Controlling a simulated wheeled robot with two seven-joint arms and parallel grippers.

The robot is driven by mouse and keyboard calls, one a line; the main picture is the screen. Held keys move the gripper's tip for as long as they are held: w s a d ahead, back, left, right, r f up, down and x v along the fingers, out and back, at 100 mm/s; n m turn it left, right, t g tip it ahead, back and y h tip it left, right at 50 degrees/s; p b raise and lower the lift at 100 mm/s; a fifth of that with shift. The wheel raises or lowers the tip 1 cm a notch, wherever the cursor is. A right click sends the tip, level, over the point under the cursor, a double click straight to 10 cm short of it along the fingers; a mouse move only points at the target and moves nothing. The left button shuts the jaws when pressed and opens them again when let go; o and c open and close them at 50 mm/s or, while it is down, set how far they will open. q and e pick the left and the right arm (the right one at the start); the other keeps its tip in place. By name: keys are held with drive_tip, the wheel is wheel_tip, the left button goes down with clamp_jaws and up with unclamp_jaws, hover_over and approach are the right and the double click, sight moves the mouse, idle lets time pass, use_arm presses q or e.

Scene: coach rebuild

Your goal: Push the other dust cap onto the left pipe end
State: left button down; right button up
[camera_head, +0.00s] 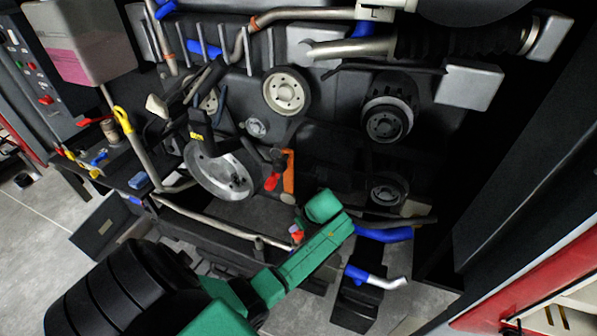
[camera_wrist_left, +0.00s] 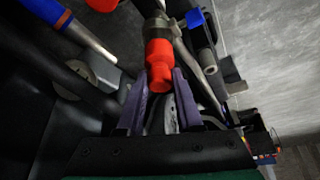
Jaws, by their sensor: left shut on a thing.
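A red dust cap (camera_wrist_left: 158,62) is between the two purple-grey fingers of my left gripper (camera_wrist_left: 160,75), which is shut on it. The far end of the cap meets a grey pipe end (camera_wrist_left: 153,22); how far it is seated I cannot tell. In the head view, a small red piece (camera_head: 296,234) shows beside my green left arm, near the end of a long metal pipe (camera_head: 215,222). The fingers are hidden there behind the arm. A second red piece (camera_wrist_left: 102,4) shows at the top of the left wrist view. My right gripper is not in view.
The engine with its pulleys (camera_head: 287,92) fills the middle. An orange bracket (camera_head: 289,172) stands above my arm. Blue hoses (camera_head: 384,235) lie to the right of it. A blue-sleeved pipe (camera_wrist_left: 72,28) runs at the left of the wrist view.

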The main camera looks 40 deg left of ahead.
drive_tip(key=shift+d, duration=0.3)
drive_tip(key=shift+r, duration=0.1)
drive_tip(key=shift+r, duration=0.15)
use_arm(q)
drive_tip(key=shift+f, duration=0.4)
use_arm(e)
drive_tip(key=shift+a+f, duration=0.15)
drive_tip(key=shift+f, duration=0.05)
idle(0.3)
use_arm(q)
drive_tip(key=shift+d+f, duration=0.1)
drive_tip(key=shift+f, duration=0.5)
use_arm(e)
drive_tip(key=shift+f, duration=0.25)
use_arm(q)
drive_tip(key=shift+b, duration=0.3)
